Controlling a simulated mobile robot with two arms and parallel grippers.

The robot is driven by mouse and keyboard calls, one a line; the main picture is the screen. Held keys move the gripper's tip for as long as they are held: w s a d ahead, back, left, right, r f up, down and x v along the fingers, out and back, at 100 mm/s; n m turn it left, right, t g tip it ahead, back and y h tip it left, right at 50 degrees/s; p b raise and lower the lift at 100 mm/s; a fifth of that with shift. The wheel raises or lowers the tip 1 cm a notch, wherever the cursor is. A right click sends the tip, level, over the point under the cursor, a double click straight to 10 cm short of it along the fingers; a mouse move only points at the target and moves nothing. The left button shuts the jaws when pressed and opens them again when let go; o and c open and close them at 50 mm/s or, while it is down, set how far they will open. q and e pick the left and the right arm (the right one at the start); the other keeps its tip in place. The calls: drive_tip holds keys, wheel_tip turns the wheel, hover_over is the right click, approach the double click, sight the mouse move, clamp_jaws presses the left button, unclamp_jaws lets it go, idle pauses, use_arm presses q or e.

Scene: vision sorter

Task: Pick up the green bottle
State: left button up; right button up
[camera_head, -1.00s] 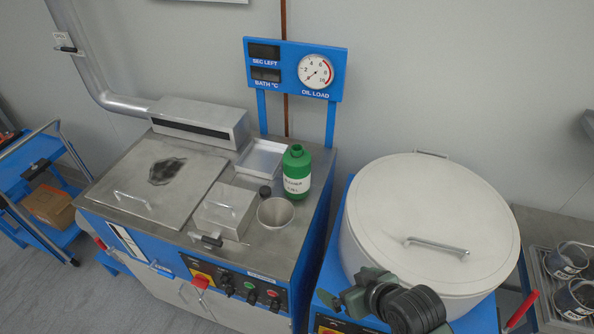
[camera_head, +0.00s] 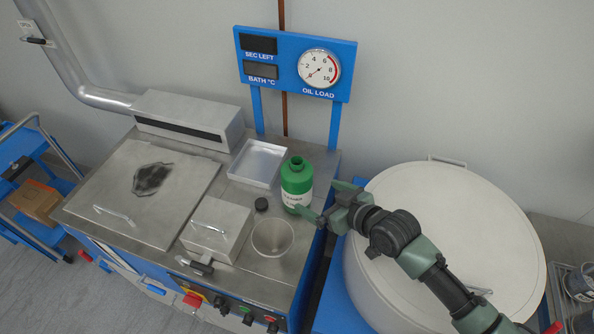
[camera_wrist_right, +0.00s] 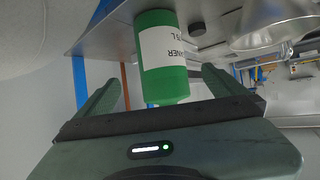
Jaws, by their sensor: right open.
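The green bottle (camera_head: 297,183) with a white label stands upright on the steel top of the blue machine, near its right edge. Its neck shows no cap. My right gripper (camera_head: 322,200) is open just right of the bottle, with its fingers pointing at it. In the right wrist view the bottle (camera_wrist_right: 163,60) appears upside down, between and beyond the open fingers (camera_wrist_right: 165,88). I cannot tell whether a finger touches it. My left gripper is not in view.
A metal cup (camera_head: 273,238), a small black cap (camera_head: 261,204) and a shallow tray (camera_head: 257,163) stand near the bottle. A lidded steel box (camera_head: 216,228) is to the left. A large round-lidded drum (camera_head: 450,225) lies under my right arm.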

sight(306, 192)
drive_tip(key=shift+x, duration=0.9)
drive_tip(key=b+x, duration=0.1)
drive_tip(key=x, duration=0.2)
drive_tip(key=shift+a+f, duration=0.1)
drive_tip(key=shift+a, duration=0.25)
drive_tip(key=shift+w+a+f, duration=0.15)
drive_tip(key=shift+w+a, duration=0.05)
drive_tip(key=shift+w, duration=0.1)
drive_tip(key=shift+w+a+f, duration=0.1)
drive_tip(key=shift+w+f, duration=0.1)
drive_tip(key=f+b, duration=0.1)
drive_tip(key=b, duration=0.1)
drive_tip(key=w+a+f+b, duration=0.1)
drive_tip(key=shift+w+f+b, duration=0.1)
drive_tip(key=shift+w+b, duration=0.2)
drive_tip(key=shift+b, duration=0.1)
drive_tip(key=shift+b+x, duration=0.75)
drive_tip(key=shift+x, duration=0.15)
drive_tip(key=shift+w+a, duration=0.2)
drive_tip(key=c, duration=2)
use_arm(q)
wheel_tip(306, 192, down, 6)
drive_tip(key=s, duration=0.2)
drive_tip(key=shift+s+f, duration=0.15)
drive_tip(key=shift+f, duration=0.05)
use_arm(e)
drive_tip(key=shift+w+r, duration=0.1)
drive_tip(key=shift+r, duration=0.25)
drive_tip(key=shift+c, duration=0.6)
drive_tip(key=shift+r, duration=0.15)
